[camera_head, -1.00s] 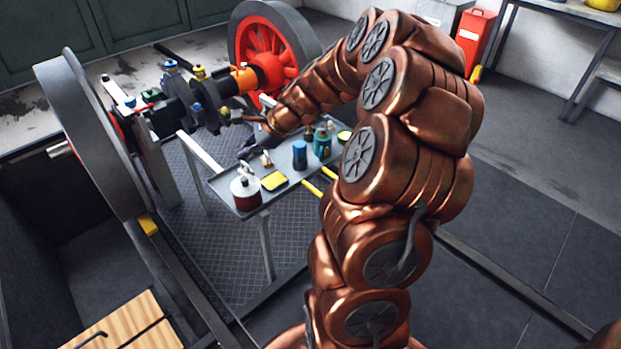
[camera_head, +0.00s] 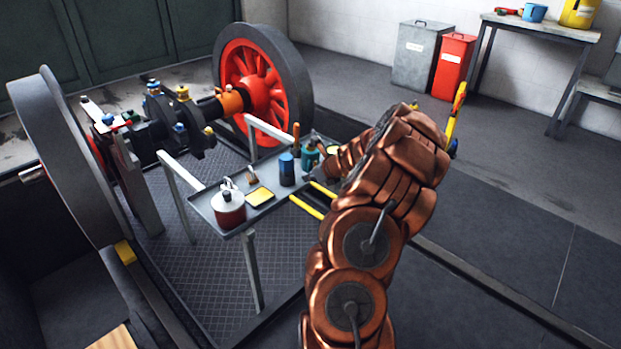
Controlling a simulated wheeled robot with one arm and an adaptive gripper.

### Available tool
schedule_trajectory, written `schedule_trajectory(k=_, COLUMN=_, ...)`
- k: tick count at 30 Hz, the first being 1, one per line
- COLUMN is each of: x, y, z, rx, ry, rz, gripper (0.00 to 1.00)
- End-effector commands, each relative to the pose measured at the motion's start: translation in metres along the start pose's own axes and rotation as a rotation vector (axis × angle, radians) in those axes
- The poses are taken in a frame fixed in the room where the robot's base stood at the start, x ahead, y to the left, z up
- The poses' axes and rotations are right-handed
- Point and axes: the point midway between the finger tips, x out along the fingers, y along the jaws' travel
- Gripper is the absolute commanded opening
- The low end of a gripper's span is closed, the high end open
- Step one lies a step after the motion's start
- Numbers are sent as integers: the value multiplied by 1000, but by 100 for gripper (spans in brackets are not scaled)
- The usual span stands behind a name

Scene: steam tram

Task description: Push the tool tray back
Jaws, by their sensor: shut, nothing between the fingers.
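The tool tray (camera_head: 203,206) is a grey shelf on legs between the two large wheels. My gripper (camera_head: 313,175) is shut and empty at the tray's right edge, near the upper yellow bar. I cannot tell whether it touches the tray.
A red-spoked wheel (camera_head: 265,82) stands behind the tray and a big grey wheel (camera_head: 62,150) to the left. An axle with fittings (camera_head: 182,118) joins them. A grey bin (camera_head: 421,60) and red bin (camera_head: 453,65) stand at the back. Floor at the right is clear.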

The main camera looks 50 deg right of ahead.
Motion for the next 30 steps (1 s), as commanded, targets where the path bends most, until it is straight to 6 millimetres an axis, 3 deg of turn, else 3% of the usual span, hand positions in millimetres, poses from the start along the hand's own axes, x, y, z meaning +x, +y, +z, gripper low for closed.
schedule_trajectory(k=3, x=24, y=0, z=-3, rx=-2, ry=2, rz=1, gripper=0)
schedule_trajectory(k=12, x=54, y=0, z=-1, rx=-2, ry=1, rz=0, gripper=0)
schedule_trajectory(k=30, x=58, y=-2, z=1, rx=0, ry=1, rz=-3, gripper=0)
